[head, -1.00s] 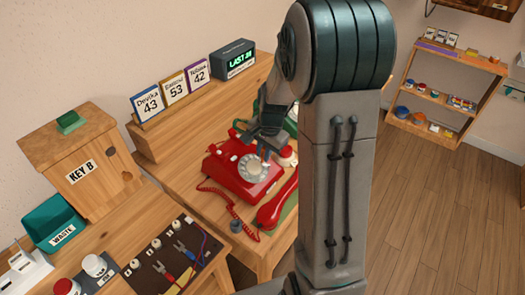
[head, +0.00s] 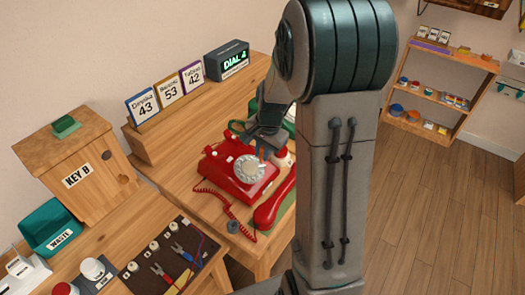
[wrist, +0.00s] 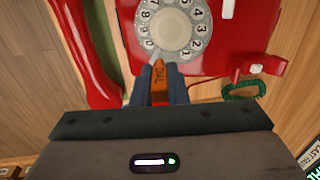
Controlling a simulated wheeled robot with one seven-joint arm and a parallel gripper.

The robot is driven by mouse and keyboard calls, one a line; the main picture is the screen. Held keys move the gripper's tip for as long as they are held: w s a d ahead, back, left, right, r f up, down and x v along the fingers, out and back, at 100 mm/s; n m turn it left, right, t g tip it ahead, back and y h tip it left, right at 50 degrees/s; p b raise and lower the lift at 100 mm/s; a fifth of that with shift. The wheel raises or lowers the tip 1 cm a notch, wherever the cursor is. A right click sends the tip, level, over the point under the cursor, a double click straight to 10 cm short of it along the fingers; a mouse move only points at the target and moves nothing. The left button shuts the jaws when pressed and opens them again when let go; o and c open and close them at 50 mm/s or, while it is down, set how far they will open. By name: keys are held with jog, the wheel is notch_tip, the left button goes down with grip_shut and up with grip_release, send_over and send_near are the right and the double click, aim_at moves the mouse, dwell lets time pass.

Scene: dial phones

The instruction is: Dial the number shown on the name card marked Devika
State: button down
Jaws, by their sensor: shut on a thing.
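The Devika card (head: 143,106) shows 43 and stands leftmost in the wooden rack. A red dial phone (head: 238,172) with a pale rotary dial (head: 249,168) sits on the wooden desk. Its red handset (head: 274,203) lies beside it. My gripper (head: 264,147) is over the phone, at the dial. In the wrist view my gripper (wrist: 160,75) is shut on an orange tool (wrist: 159,84) marked DIAL. The tool's pale tip is at the lower left edge of the dial (wrist: 172,25); I cannot tell whether it sits in a hole. A display (head: 230,59) reads DIAL 4.
Two other cards stand beside Devika's, showing 53 (head: 169,94) and 42 (head: 192,80). On the left are a KEY B box (head: 80,165), a teal WASTE bin (head: 53,222) and a dark tool board (head: 168,262). The coiled cord (head: 222,205) lies on the desk left of the handset.

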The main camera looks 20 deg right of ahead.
jog(key=a, duration=0.1)
jog(key=w+a+r+p, duration=0.1)
jog(key=a, duration=0.1)
jog(key=a+r+p, duration=0.1)
jog(key=a, duration=0.1)
jog(key=shift+w+r, duration=0.15)
jog(key=shift+w, duration=0.15)
jog(key=shift+w+a+f, duration=0.15)
jog(key=shift+a+f, duration=0.05)
jog(key=shift+f, duration=0.4)
jog(key=shift+w+a+f+b, duration=0.1)
jog(key=shift+w+f+b, duration=0.1)
jog(key=shift+f+b, duration=0.3)
dwell(0.7)
dwell(0.3)
jog(key=shift+w+d, duration=0.25)
jog(key=shift+d, duration=0.35)
